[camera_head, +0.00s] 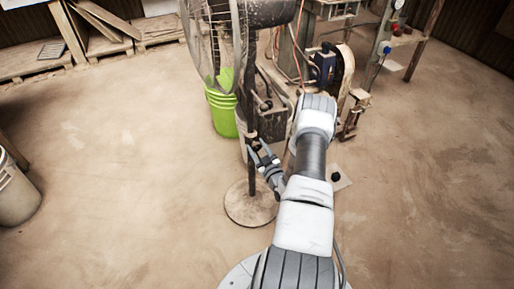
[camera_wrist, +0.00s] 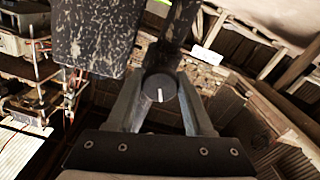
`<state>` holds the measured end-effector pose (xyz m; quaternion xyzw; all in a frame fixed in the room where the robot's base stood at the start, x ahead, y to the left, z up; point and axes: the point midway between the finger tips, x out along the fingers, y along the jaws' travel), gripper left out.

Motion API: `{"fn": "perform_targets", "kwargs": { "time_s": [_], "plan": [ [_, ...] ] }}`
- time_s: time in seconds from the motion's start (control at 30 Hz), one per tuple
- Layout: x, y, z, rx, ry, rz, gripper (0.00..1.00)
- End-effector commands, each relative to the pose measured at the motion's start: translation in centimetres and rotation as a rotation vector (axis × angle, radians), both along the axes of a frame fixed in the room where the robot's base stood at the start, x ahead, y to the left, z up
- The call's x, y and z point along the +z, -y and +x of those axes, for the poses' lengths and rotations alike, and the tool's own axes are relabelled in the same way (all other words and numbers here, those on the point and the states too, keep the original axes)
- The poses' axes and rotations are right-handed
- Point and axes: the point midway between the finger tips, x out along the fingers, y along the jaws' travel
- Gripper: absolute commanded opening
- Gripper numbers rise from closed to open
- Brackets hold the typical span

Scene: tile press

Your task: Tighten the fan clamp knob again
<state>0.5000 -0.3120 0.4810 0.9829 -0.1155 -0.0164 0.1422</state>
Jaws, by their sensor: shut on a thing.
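The pedestal fan stands ahead, its caged head (camera_head: 215,40) at the top of the head view and its round base (camera_head: 250,204) on the floor. Its dark pole (camera_head: 251,165) rises beside my gripper (camera_head: 263,158). In the wrist view, a round dark clamp knob (camera_wrist: 160,88) with a white mark sits between my two fingers (camera_wrist: 160,100). The fingers are shut on the knob. The white mark stands nearly upright in that view. The dark pole (camera_wrist: 180,22) and a larger speckled dark part (camera_wrist: 97,35) show behind and above the knob. In the head view the knob is too small to make out.
A green bucket (camera_head: 222,112) stands behind the fan. A press machine (camera_head: 325,65) with a wheel is at the back right. A grey bin (camera_head: 14,190) is at the left edge. Pallets (camera_head: 35,62) lie at the back left. The floor at left front and right is clear.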

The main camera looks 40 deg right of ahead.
Motion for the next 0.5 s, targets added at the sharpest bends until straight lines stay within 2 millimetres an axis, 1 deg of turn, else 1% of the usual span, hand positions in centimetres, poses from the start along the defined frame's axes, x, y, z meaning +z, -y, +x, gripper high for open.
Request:
{"fn": "perform_targets", "kwargs": {
  "time_s": [0.17, 0.5],
  "plan": [
    [-0.06, -0.02, -0.06, 0.000, 0.027, 0.119, 0.00],
    [-0.06, -0.02, -0.09, -0.002, 0.103, 0.428, 0.00]
  ]
}}
